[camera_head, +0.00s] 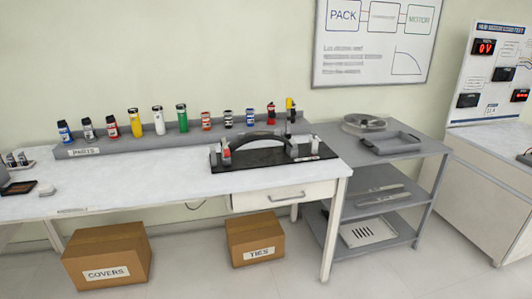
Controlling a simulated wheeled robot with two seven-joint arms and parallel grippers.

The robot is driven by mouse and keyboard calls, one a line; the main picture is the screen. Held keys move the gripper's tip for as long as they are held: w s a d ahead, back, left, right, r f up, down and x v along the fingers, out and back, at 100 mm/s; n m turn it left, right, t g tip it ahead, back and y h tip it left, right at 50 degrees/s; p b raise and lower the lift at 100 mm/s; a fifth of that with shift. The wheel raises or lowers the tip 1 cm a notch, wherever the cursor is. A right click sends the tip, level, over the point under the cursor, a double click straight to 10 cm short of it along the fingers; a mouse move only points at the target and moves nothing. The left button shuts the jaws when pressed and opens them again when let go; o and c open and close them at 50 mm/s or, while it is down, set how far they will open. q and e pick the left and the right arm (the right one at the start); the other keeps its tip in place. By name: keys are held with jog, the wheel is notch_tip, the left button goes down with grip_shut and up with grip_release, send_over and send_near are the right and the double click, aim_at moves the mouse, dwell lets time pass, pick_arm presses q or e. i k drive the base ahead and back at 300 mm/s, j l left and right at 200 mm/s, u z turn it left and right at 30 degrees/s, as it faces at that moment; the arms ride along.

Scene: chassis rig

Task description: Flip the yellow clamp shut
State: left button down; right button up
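The chassis rig (265,161) is a black plate with a dark curved bar, lying on the right part of the white workbench. A yellow-tipped upright piece (289,104) stands at the rig's back right, with a dark stem below it. It looks like the yellow clamp's lever, raised and not folded down, but it is too small to be sure. A small red piece (226,153) shows at the rig's left end. Neither of my grippers is in view.
A grey ledge (85,152) labelled PARTS runs along the bench's back, with several coloured cylinders on it. A grey shelf unit (433,150) with a tray stands to the right. Cardboard boxes (108,255) sit on the floor. The bench front left of the rig is mostly clear.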

aim_at(288, 105)
jog(key=i+l+u, duration=0.1)
jog(key=i, duration=0.35)
jog(key=i+l+u, duration=0.15)
jog(key=i, duration=0.3)
jog(key=i+l+u, duration=0.1)
jog(key=i, duration=0.35)
jog(key=i+l+u, duration=0.1)
jog(key=i+l, duration=0.25)
jog(key=i+j, duration=0.05)
